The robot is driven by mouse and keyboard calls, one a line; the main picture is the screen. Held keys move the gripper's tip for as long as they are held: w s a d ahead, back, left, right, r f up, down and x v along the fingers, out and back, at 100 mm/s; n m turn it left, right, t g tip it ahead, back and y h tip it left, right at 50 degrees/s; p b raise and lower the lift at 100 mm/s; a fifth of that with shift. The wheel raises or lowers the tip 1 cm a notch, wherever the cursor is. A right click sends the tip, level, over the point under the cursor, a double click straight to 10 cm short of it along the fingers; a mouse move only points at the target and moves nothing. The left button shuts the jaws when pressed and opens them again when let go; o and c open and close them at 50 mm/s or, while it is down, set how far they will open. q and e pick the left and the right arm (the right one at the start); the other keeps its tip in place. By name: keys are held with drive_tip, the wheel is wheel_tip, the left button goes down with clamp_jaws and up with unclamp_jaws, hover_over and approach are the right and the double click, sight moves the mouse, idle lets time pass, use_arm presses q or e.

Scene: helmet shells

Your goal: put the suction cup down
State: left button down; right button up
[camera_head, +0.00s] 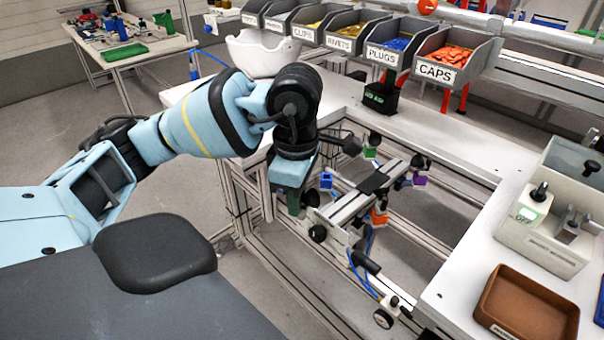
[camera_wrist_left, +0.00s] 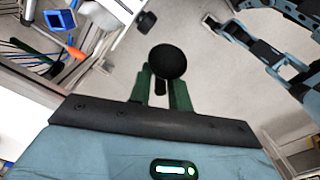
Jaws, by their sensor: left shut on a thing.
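My left gripper (camera_head: 294,203) reaches down over the gap in the white bench, beside the end of a silver bar. The left wrist view shows its green fingers (camera_wrist_left: 160,88) shut on a black piece with a round end (camera_wrist_left: 168,62), which I take to be the suction cup. The fingers hide part of it. In the head view the cup is hard to tell from the black knobs around the bar, and I cannot tell whether it touches anything. My right gripper is not in view.
The silver bar (camera_head: 347,207) carries black knobs and coloured blocks, close to the gripper. A blue hose (camera_head: 358,272) and a gauge (camera_head: 384,317) hang below it. Labelled bins (camera_head: 440,62), a white bowl (camera_head: 258,55), a brown tray (camera_head: 527,308) and a beige device (camera_head: 545,225) stand around.

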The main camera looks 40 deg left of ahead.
use_arm(q)
drive_tip(key=shift+s+d+f+m, duration=0.1)
drive_tip(key=shift+d+f+m, duration=0.15)
drive_tip(key=shift+m, duration=0.35)
drive_tip(key=shift+d+f+m, duration=0.15)
drive_tip(key=shift+d+m, duration=0.1)
drive_tip(key=shift+m, duration=0.35)
drive_tip(key=s+d+f+m, duration=0.1)
drive_tip(key=d+f+m, duration=0.2)
drive_tip(key=m, duration=0.7)
drive_tip(key=s+d+f+m, duration=0.2)
drive_tip(key=d+f+m, duration=0.1)
drive_tip(key=m, duration=0.7)
drive_tip(key=shift+s+d, duration=0.2)
drive_tip(key=shift+d, duration=0.65)
drive_tip(key=shift+s+f, duration=0.15)
